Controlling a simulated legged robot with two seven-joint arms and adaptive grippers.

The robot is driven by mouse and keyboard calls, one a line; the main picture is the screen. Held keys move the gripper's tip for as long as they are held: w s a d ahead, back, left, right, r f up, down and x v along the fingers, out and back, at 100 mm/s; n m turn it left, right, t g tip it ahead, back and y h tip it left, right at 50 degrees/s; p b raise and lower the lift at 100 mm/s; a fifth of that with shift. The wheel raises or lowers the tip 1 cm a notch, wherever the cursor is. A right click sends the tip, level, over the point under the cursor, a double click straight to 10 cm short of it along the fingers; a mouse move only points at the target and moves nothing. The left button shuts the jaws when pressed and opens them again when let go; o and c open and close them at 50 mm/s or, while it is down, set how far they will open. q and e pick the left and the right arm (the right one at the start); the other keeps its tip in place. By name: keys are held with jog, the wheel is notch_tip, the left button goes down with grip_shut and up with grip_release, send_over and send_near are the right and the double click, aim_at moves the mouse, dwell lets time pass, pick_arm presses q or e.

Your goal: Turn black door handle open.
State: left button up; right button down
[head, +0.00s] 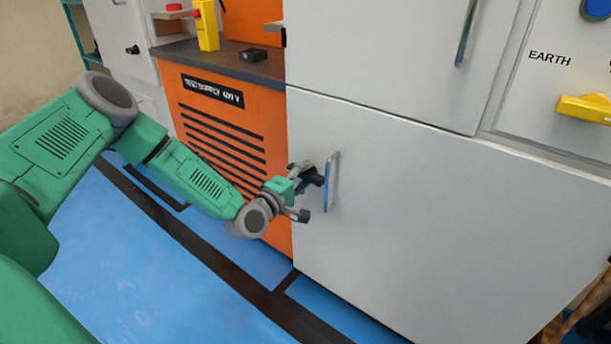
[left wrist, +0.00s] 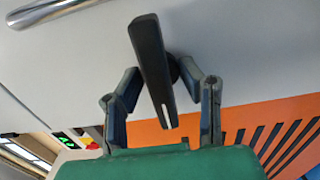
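The black door handle (left wrist: 152,65) is a long dark lever on the light grey cabinet door (head: 420,220). In the head view, the handle (head: 311,176) is partly hidden by my left gripper (head: 302,190), at the door's left side. In the left wrist view, my left gripper (left wrist: 158,78) has its two fingers apart, one on either side of the handle. A gap shows between the left finger and the handle; whether the right finger touches is unclear. My right gripper is not in view.
A vertical metal pull bar (head: 331,182) stands just right of the black handle; it also shows in the left wrist view (left wrist: 60,12). An orange slotted panel (head: 225,140) is to the left. The blue floor (head: 150,270) is clear in front.

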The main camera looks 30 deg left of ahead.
pick_arm(q)
jog(key=shift+f+m, duration=0.1)
jog(key=shift+m, duration=0.2)
jog(key=m+p, duration=0.2)
jog(key=m, duration=0.2)
jog(key=shift+s, duration=0.1)
jog(key=m+p, duration=0.2)
jog(key=m, duration=0.3)
jog(key=m+p, duration=0.2)
jog(key=m, duration=0.2)
jog(key=shift+f+m+p, duration=0.1)
jog(key=shift+m+p, duration=0.85)
jog(key=shift+m, duration=1.25)
jog(key=o, duration=0.8)
jog(key=shift+c, duration=0.2)
jog(key=shift+a, duration=0.1)
